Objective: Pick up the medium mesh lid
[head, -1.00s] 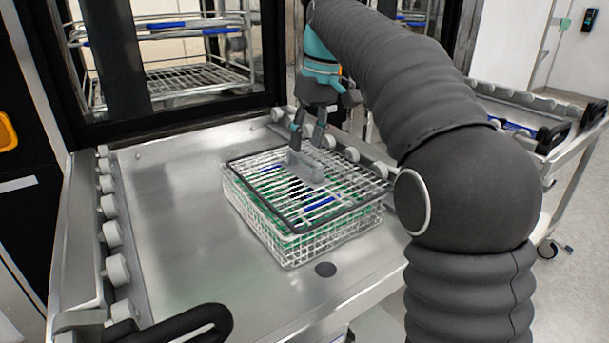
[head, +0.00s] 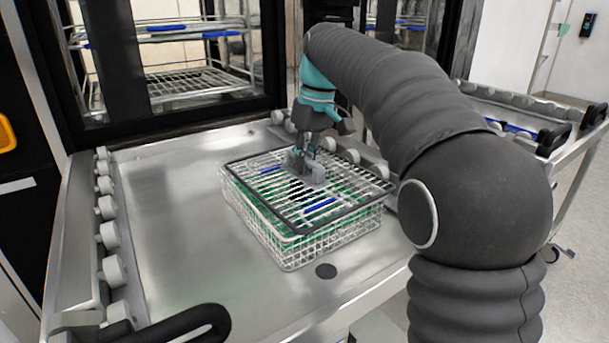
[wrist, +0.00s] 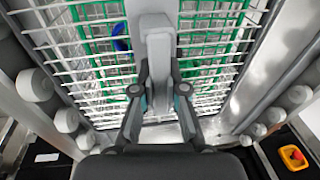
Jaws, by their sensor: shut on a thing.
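The medium mesh lid (head: 262,202) is a dark-rimmed wire rectangle with a grey block handle (head: 312,175) in its middle. It lies over the top of a white wire basket (head: 300,252), a little tilted against the basket's rim. My gripper (head: 306,160) is shut on the grey handle from above. In the wrist view my two fingers (wrist: 160,98) close on the handle (wrist: 157,50). Green and blue items show through the mesh inside the basket; their shapes are partly hidden.
The basket stands on a steel cart top (head: 180,220) with rollers (head: 112,235) along its sides. A black cart handle (head: 180,325) is at the front. A washer with glass and racks (head: 190,60) stands behind. The cart's left side is clear.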

